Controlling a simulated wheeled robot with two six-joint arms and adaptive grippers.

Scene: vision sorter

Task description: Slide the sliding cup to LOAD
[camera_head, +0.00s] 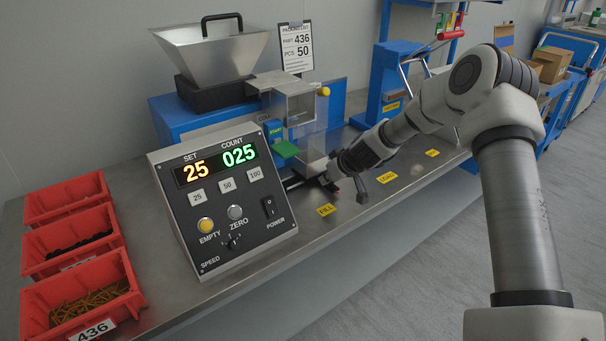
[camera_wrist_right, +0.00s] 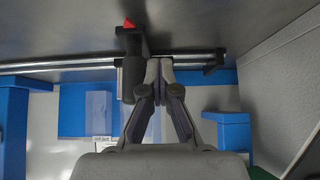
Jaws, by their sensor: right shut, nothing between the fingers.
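In the right wrist view the sliding cup (camera_wrist_right: 132,78) is a dark block on a slim metal rail (camera_wrist_right: 60,66), with a red pointer (camera_wrist_right: 129,23) on its bracket. My right gripper (camera_wrist_right: 160,64) is shut and empty. Its fingertips are close beside the cup, on the side toward the control box; I cannot tell whether they touch. In the head view my right gripper (camera_head: 332,171) is low at the rail near the yellow FILL label (camera_head: 326,210) and mostly hides the cup. The yellow LOAD label (camera_head: 387,177) lies farther right on the bench. My left gripper is not in view.
The control box (camera_head: 222,200) reads SET 25 and COUNT 025 and stands left of the gripper. A metal hopper (camera_head: 210,50) and chute are behind. Red bins (camera_head: 68,200) are at left. The bench around the LOAD label is clear.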

